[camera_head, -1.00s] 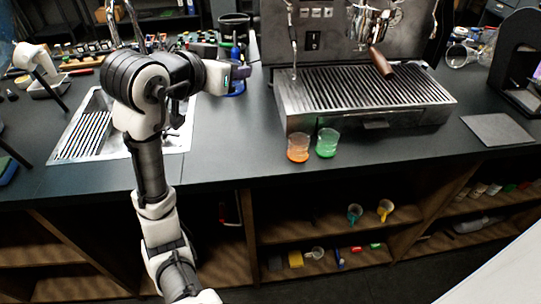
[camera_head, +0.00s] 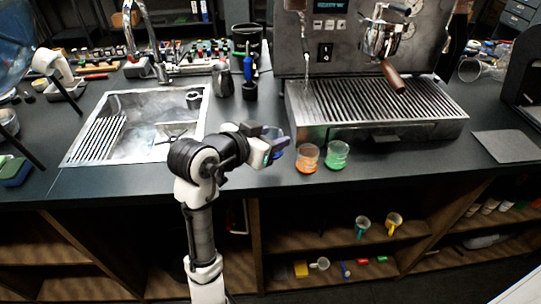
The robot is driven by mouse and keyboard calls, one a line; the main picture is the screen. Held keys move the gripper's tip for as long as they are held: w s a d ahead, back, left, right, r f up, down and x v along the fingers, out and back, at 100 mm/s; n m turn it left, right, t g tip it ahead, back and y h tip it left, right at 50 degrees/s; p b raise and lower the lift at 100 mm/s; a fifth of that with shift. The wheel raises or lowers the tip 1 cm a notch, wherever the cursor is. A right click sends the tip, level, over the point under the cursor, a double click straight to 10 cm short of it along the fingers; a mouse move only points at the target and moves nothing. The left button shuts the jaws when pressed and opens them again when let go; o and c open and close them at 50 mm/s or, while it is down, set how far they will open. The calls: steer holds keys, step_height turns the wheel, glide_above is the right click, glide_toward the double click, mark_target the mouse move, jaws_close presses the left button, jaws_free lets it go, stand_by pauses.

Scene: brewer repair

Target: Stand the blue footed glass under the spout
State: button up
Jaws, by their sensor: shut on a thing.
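My gripper (camera_head: 267,147) is shut on the blue footed glass (camera_head: 279,143), of which only a blue part shows beside the fingers. The fingers and wrist hide the rest, so I cannot tell its tilt or whether its foot touches the counter. It is just left of the orange glass, near the counter's front edge. The espresso machine stands behind to the right, with its slatted drip tray (camera_head: 440,98) at the front. A thin spout (camera_head: 303,50) hangs over the tray's left part. A portafilter with a brown handle (camera_head: 393,77) is further right.
An orange glass (camera_head: 307,158) and a green glass (camera_head: 337,155) stand in front of the drip tray's left part. A sink (camera_head: 150,115) is to the left. A steel pitcher (camera_head: 223,80) and a blue-handled tool (camera_head: 248,70) stand left of the machine. The tray top looks clear.

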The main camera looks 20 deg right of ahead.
steer(key=shift+f, duration=3.05)
steer(key=shift+f, duration=0.1)
steer(key=shift+f, duration=0.15)
steer(key=o, duration=1)
